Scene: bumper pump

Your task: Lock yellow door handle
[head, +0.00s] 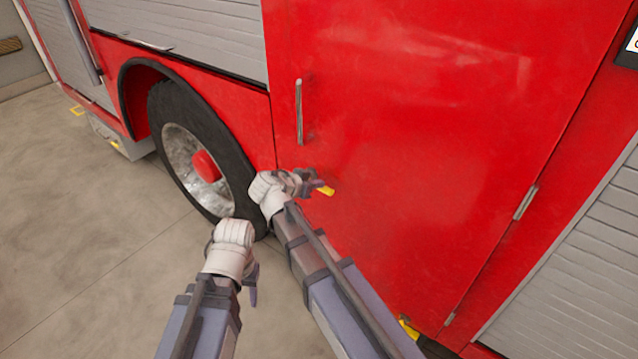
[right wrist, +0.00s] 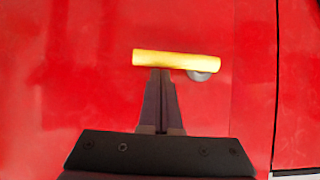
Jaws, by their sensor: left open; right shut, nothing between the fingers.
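The yellow door handle (head: 327,190) is a short bar low on the red door (head: 420,130) of the truck. In the right wrist view the yellow handle (right wrist: 178,60) lies almost level, with a grey round mount under its right end. My right gripper (head: 314,181) is shut and empty beside the handle. In the right wrist view the closed fingertips of my right gripper (right wrist: 160,73) meet the handle's lower edge, left of its middle; whether they touch cannot be told. My left gripper (head: 253,288) hangs low over the floor, away from the door, its fingers mostly hidden by the wrist.
A grey vertical grab bar (head: 299,112) is on the door above the yellow handle. A big black wheel (head: 203,150) stands left of the door. The concrete floor (head: 80,220) at the left is clear. A hinge (head: 526,203) is at the door's right edge.

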